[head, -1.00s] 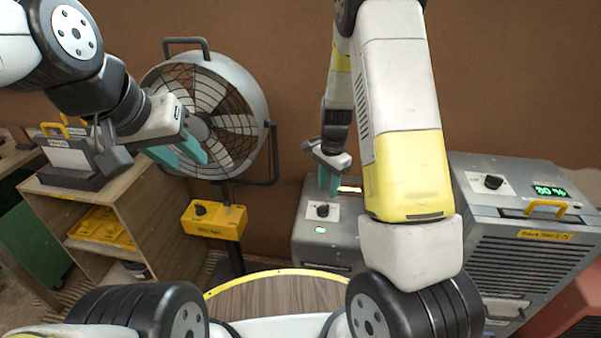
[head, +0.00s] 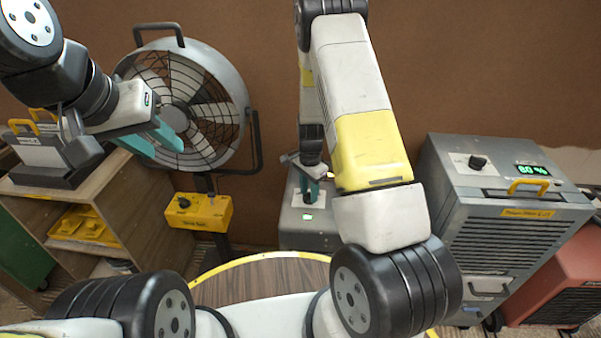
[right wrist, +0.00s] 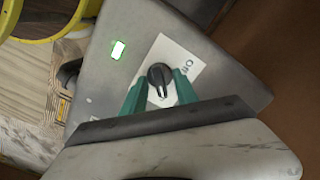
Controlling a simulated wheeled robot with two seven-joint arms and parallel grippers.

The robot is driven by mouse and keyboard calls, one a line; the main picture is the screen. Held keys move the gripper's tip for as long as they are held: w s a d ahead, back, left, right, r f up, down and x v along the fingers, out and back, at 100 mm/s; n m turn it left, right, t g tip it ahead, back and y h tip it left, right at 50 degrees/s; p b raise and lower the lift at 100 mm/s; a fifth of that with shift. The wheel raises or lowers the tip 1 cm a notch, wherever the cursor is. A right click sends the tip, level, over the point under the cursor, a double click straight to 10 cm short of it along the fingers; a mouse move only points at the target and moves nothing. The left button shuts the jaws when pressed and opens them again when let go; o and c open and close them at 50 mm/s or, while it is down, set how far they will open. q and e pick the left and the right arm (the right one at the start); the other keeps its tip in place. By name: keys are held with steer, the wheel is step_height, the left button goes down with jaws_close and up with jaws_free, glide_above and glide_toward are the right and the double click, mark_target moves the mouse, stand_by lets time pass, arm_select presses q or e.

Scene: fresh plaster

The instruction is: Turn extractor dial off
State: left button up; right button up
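A grey metal box (head: 300,240) stands in the middle against the wall. Its black dial (right wrist: 159,76) sits on a white plate on the top face, with a lit pale-green indicator (right wrist: 118,50) nearby. The plate's lettering is partly covered and I cannot read it. My right gripper (right wrist: 160,85) is at the dial, its teal fingers on either side; they look open, with contact unclear. In the head view the right gripper (head: 308,188) partly hides the dial. My left gripper (head: 160,142) is open and empty in front of the fan.
A grey fan (head: 190,100) has a yellow control box (head: 198,212) with a black knob. A grey dehumidifier-like unit (head: 520,215) with a knob and "80 %" display stands right. A wooden shelf (head: 120,195) is left; a round wooden table (head: 255,280) is in front.

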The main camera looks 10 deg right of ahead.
steer(key=shift+c, duration=0.2)
jaws_close()
steer(key=shift+n, duration=0.4)
steer(key=n, duration=0.3)
steer(key=shift+n, duration=0.3)
steer(key=n, duration=0.4)
steer(key=shift+r+n, duration=0.1)
steer(key=shift+n, duration=0.2)
steer(key=n, duration=0.4)
steer(key=shift+n, duration=2.4)
